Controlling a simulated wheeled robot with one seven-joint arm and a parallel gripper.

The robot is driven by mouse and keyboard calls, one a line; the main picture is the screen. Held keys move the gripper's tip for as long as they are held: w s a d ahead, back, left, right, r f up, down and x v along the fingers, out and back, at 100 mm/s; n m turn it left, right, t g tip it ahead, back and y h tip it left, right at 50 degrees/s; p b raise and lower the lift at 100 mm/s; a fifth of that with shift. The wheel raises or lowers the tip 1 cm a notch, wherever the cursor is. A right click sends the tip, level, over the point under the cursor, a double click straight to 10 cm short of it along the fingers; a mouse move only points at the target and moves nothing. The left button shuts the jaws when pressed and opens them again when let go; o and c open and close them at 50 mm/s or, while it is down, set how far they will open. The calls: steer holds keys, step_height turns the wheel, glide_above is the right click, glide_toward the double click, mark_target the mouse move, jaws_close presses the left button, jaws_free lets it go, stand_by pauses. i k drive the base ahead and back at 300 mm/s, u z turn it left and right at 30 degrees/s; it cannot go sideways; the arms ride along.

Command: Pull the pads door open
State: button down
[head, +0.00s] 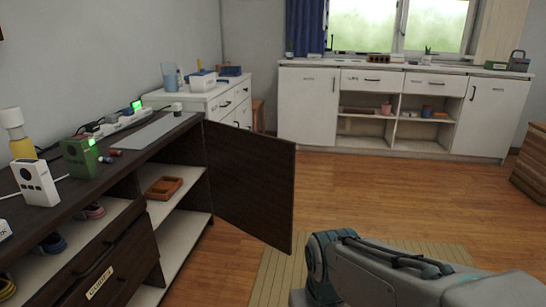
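A dark brown cabinet door (250,181) stands wide open at the right end of the dark cabinet (110,163) on the left. It swings out over the floor, and I see its inner face. No label or handle shows on this side, so I cannot read whether it is marked pads. Shelves with an orange-brown tray (163,188) show in the opening beside it. My grey and teal arm is at the bottom right, in front of the door and to its right. My gripper does not show.
A drawer (115,272) with a handle and a label is left of the open shelves. Small devices and a power strip stand on the cabinet top. White cabinets (308,105) line the back wall. The wooden floor (370,190) right of the door is clear, with a striped mat (275,272) below.

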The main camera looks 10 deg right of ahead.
mark_target(251, 175)
steer(key=z, duration=0.25)
steer(key=i, duration=1.45)
steer(key=u, duration=0.75)
